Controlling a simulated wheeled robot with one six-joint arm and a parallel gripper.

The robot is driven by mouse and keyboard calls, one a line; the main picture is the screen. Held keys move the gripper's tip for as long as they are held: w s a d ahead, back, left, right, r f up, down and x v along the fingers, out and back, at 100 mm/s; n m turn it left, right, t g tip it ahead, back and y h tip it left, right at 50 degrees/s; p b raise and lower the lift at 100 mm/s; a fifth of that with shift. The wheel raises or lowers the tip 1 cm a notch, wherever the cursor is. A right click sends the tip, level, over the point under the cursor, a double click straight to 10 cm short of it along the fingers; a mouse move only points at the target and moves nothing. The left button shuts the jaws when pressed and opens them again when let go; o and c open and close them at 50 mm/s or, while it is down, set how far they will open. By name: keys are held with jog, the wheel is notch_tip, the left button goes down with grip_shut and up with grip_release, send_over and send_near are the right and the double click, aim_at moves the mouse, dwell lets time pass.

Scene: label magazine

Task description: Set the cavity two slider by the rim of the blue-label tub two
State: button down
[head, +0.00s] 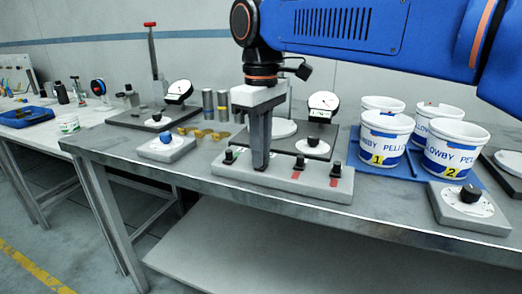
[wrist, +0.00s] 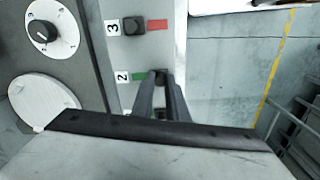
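The grey slider panel (head: 285,178) lies at the bench's front edge, with several black knobs. My gripper (head: 261,165) reaches straight down onto it. In the wrist view my fingertips (wrist: 158,78) sit either side of the dark cavity two slider (wrist: 159,75), beside the "2" label, and appear closed on it. A green strip (wrist: 139,76) shows to its left. The slider three knob (wrist: 133,26) has a red strip on its right. The blue-label tub two (head: 451,155) stands upright at the right; its white rim shows, but its contents are unclear.
Blue-label tub one (head: 385,142) stands left of tub two, with two more tubs behind, on a blue mat (head: 365,164). A grey dial block (head: 468,208) sits in front of tub two. A blue-knob block (head: 165,147) and small brass parts (head: 208,134) lie left of the panel.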

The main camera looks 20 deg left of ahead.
jog(key=shift+w+d, duration=0.15)
jog(key=shift+w, duration=1.75)
jog(key=c, duration=1.7)
grip_release()
jog(key=shift+w, duration=0.1)
jog(key=shift+c, duration=0.2)
notch_tip(320, 180, up, 17)
jog(key=shift+r, duration=0.2)
